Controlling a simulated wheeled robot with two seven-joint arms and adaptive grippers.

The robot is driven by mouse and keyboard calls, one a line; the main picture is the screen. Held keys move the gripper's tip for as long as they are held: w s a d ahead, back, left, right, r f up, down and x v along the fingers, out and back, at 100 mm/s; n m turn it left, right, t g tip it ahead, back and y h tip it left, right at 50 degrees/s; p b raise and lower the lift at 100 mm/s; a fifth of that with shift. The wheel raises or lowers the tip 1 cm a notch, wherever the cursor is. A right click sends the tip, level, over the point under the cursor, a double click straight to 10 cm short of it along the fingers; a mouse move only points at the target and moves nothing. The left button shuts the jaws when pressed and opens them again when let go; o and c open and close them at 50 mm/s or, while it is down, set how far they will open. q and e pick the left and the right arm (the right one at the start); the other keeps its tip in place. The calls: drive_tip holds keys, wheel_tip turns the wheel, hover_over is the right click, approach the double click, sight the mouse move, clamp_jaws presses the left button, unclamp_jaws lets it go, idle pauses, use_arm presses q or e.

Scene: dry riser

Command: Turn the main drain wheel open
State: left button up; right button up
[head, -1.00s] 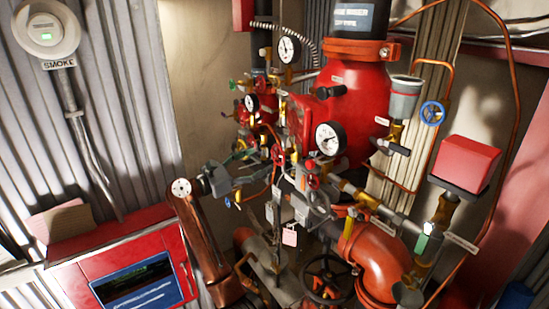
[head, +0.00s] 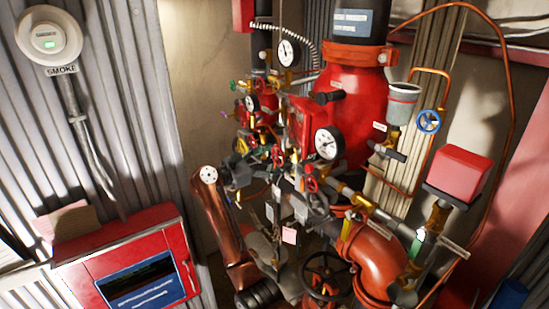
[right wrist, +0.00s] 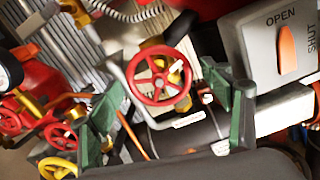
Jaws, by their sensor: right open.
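A red spoked handwheel (right wrist: 158,80) on a brass stem faces me in the right wrist view. No label on it can be read, so I cannot confirm it is the main drain wheel. My right gripper (right wrist: 166,112) is open, its green-padded fingers to the left and right of the wheel; contact cannot be told. In the head view the right gripper (head: 250,158) is among the valves at the left of the riser, near small red wheels (head: 277,155). A larger dark handwheel (head: 323,276) sits low in front of the orange elbow. My left gripper is not in view.
A grey box with an orange pointer, marked OPEN and SHUT (right wrist: 285,45), is at upper right in the wrist view. Other red wheels (right wrist: 60,136) and a yellow wheel (right wrist: 56,168) crowd its left. Gauges (head: 328,143), pipes and a red cabinet (head: 120,255) surround the arm.

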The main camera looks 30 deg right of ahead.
drive_tip(key=shift+c, duration=0.2)
drive_tip(key=c, duration=1.1)
